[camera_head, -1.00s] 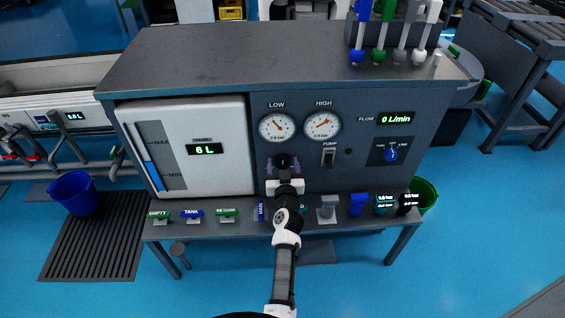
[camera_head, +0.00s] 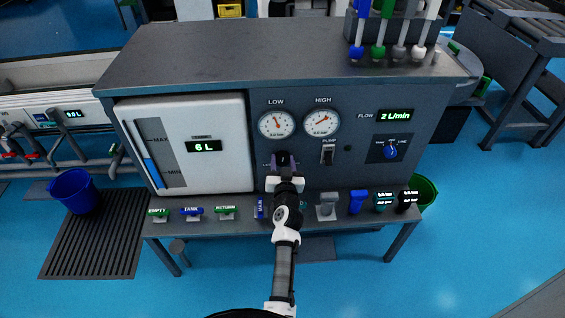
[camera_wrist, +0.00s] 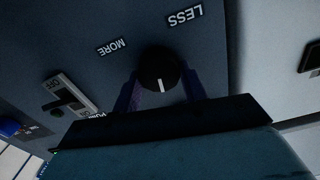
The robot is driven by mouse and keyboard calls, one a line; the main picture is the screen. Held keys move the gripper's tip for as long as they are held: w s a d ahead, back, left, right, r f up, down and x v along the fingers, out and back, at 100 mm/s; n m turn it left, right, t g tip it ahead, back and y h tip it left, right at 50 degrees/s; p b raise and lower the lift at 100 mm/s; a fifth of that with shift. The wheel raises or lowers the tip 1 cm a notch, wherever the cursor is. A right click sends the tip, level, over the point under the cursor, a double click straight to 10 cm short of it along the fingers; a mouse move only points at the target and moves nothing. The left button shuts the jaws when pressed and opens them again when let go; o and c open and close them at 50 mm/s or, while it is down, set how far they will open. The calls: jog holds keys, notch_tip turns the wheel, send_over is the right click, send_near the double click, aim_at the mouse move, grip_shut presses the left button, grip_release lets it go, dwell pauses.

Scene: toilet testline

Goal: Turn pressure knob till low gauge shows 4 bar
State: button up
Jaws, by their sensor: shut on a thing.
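The low gauge (camera_head: 277,124) is a white dial with a red needle on the dark panel. Its numbers are too small to read. The high gauge (camera_head: 321,123) sits to its right. The pressure knob (camera_wrist: 157,68) is black and round with a white mark, between the labels MORE and LESS in the wrist view. My gripper (camera_wrist: 158,92) is shut on the knob, one purple finger on each side. In the head view my gripper (camera_head: 283,164) hides most of the knob, below the low gauge.
The flow display (camera_head: 396,115) reads 2 L/min. The pump switch (camera_head: 328,155) is close to the right of my gripper. A white tank (camera_head: 205,165) showing 6 L is to the left. Several valve handles line the shelf (camera_head: 240,232) below.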

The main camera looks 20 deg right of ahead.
jog(key=m, duration=0.7)
jog(key=shift+d, duration=0.15)
jog(key=m, duration=0.3)
jog(key=shift+m+p, duration=0.3)
jog(key=shift+m, duration=1.7)
jog(key=shift+d, duration=0.1)
jog(key=o, duration=1)
jog(key=shift+f, duration=0.15)
jog(key=shift+s, duration=0.15)
